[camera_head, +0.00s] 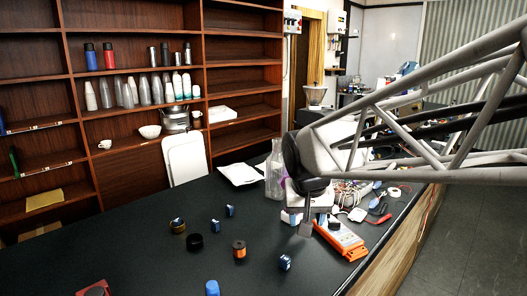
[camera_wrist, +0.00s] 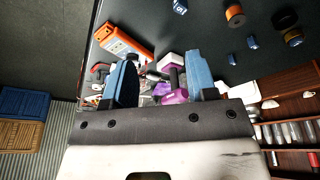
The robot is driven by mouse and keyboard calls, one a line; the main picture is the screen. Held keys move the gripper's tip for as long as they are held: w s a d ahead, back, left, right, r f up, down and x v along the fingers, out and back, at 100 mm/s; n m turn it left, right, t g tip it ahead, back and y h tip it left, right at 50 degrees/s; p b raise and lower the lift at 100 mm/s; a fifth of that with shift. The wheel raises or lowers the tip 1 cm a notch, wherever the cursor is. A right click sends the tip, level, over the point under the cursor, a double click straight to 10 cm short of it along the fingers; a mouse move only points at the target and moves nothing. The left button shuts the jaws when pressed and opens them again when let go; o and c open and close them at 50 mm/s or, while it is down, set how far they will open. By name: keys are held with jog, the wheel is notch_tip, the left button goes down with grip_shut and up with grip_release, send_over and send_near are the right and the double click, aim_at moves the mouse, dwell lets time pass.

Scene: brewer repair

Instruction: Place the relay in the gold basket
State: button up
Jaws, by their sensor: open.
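The gold basket (camera_head: 178,229) is a small round cup on the dark table, left of centre in the head view. A small blue and white piece (camera_head: 177,220) shows at its top, seemingly inside. Similar blue blocks, possibly relays, stand apart on the table: one at the middle (camera_head: 215,226), one farther back (camera_head: 230,210), and one nearer (camera_head: 285,262). I cannot tell which is the task's relay. My gripper (camera_head: 306,217) is above the cluttered right part of the table, well right of the basket. In the wrist view its blue fingers (camera_wrist: 161,78) are apart, with nothing held between them.
A black round basket (camera_head: 194,243) and an orange-and-black round one (camera_head: 239,250) stand near the gold basket. Shelves (camera_head: 139,50) stand behind. The table's left part is mostly clear.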

jog(key=s+d+f, duration=0.2)
jog(key=s+d, duration=0.2)
jog(key=s, duration=0.6)
jog(key=s+d+f, duration=0.3)
jog(key=s+d, duration=0.2)
jog(key=s, duration=0.5)
jog(key=shift+s+g, duration=0.3)
